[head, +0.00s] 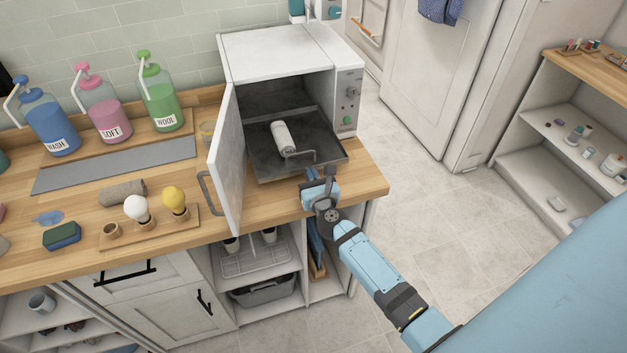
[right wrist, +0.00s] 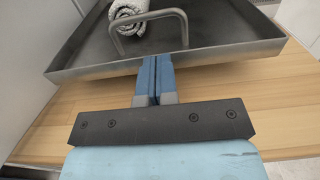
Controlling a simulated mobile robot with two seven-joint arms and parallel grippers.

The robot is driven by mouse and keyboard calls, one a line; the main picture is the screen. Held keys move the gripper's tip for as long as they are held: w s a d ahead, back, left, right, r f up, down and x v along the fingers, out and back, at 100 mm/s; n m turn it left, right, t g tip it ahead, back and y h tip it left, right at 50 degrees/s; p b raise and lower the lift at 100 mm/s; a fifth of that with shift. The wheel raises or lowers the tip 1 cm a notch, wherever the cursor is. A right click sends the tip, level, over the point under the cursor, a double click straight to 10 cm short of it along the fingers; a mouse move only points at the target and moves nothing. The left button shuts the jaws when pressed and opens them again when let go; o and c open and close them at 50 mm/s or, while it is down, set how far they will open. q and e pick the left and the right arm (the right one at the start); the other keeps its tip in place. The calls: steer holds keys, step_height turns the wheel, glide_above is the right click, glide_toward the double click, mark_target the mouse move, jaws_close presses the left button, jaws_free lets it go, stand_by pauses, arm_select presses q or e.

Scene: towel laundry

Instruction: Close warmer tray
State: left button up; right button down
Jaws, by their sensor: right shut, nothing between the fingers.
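The warmer (head: 280,55) is a white box on the wooden counter, with its door (head: 228,165) swung open to the left. Its dark metal tray (head: 260,160) sticks out of the opening over the counter. A rolled white towel (head: 282,136) lies on the tray, behind the tray's wire handle (head: 303,153). My right gripper (head: 314,176) is shut and empty at the tray's front edge. In the right wrist view its fingertips (right wrist: 155,62) meet or nearly meet the front wall of the tray (right wrist: 215,55); I cannot tell if they touch. My left gripper is not in view.
Pump bottles (head: 105,112) labelled WASH, SOFT and WOOL stand at the back left. Light bulbs (head: 174,200), a rolled brown cloth (head: 122,193) and a sponge (head: 62,236) lie left of the door. The counter's right end (head: 370,180) is clear.

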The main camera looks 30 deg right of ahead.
mark_target(294, 139)
steer(key=b+x, duration=0.4)
steer(key=x, duration=1.1)
steer(key=shift+w+f, duration=0.1)
steer(key=shift+w, duration=0.15)
steer(key=shift+w+d+b, duration=0.1)
steer(key=shift+w+b, duration=0.25)
steer(key=shift+w, duration=0.2)
steer(key=shift+r, duration=0.4)
